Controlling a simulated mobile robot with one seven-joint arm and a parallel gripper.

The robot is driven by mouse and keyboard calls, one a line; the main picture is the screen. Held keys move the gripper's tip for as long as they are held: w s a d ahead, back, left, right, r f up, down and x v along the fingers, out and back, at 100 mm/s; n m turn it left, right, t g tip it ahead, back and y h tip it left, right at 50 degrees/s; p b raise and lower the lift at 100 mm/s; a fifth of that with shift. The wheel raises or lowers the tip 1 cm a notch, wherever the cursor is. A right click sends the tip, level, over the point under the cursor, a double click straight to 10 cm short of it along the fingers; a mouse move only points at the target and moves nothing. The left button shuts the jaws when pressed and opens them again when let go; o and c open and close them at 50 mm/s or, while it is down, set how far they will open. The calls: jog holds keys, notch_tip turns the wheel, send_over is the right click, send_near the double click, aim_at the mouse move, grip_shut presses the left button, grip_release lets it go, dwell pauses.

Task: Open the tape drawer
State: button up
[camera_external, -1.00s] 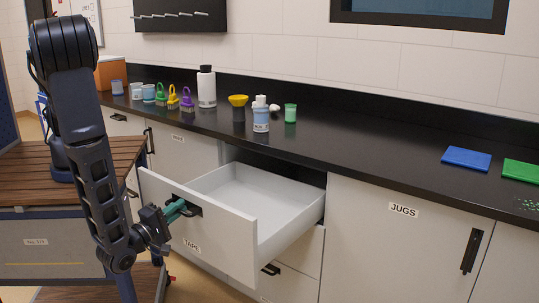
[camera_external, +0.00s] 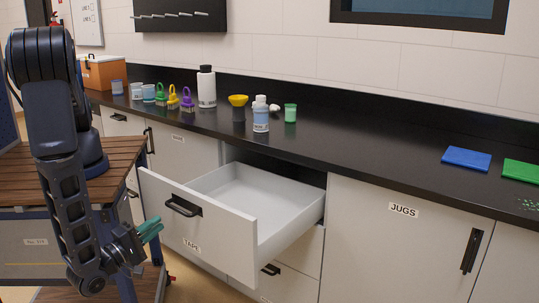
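The tape drawer (camera_external: 222,237) is a white drawer with a "TAPE" label low on its front. It is pulled well out from under the black counter, and its inside looks empty. Its black handle (camera_external: 183,206) is in plain view with nothing on it. My gripper (camera_external: 150,229) has teal fingers and is to the left of the drawer front, a little below the handle and apart from it. The fingers appear close together, but this angle does not show whether they are open or shut.
The black counter (camera_external: 370,160) holds brushes, a white bottle (camera_external: 207,88), a blue-labelled bottle (camera_external: 261,118) and blue (camera_external: 466,159) and green mats. A closed "JUGS" cupboard (camera_external: 395,245) is right of the drawer. A wooden-topped cart (camera_external: 115,160) stands at left.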

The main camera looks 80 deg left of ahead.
jog(key=shift+v, duration=1.1)
